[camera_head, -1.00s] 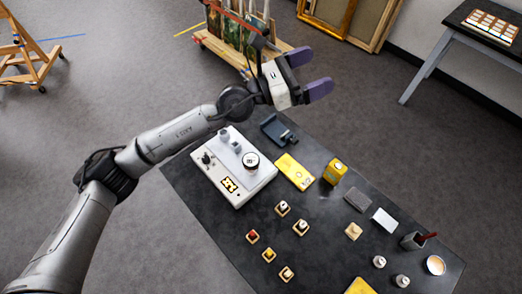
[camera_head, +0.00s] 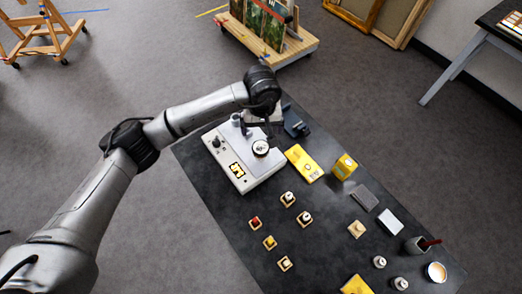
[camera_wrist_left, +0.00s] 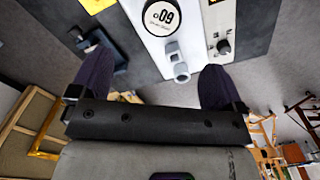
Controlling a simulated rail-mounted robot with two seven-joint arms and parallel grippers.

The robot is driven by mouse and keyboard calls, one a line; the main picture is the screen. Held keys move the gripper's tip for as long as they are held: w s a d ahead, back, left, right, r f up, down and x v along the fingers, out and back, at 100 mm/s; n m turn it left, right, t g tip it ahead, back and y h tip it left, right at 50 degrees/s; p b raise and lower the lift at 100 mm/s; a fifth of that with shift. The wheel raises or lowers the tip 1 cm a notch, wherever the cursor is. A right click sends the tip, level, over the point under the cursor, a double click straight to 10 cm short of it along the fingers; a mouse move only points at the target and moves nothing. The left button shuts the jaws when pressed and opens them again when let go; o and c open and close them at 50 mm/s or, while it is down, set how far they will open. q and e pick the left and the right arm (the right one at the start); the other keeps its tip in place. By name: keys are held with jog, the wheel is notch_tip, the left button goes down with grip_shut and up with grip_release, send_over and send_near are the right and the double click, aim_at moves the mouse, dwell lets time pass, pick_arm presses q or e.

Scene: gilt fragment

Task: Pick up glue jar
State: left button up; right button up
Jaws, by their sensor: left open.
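My left gripper (camera_wrist_left: 155,80) is open and empty, with purple fingers spread. In the head view it hangs at the device's far side, its fingertips mostly hidden. My right gripper is not in view.
The dark table (camera_head: 225,235) also holds a yellow pad (camera_head: 304,163), a yellow box (camera_head: 345,165), a dark tool (camera_head: 295,122), several small bottles on wooden blocks, a dark cup (camera_head: 416,245) and a bowl (camera_head: 436,271). A painting cart (camera_head: 290,50) stands beyond.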

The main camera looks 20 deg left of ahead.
aim_at(261, 148)
pick_arm(q)
notch_tip(261, 148, down, 9)
jog(key=shift+r+p, duration=0.2)
jog(key=shift+p, duration=0.1)
jog(key=f, duration=0.3)
jog(key=shift+s+f+p, duration=0.3)
jog(key=shift+f+p, duration=0.05)
jog(key=shift+p, duration=0.05)
jog(key=shift+a+f, duration=0.1)
jog(key=shift+f, duration=0.65)
jog(key=shift+c, duration=0.3)
jog(key=c, duration=1.1)
jog(key=shift+r, duration=0.1)
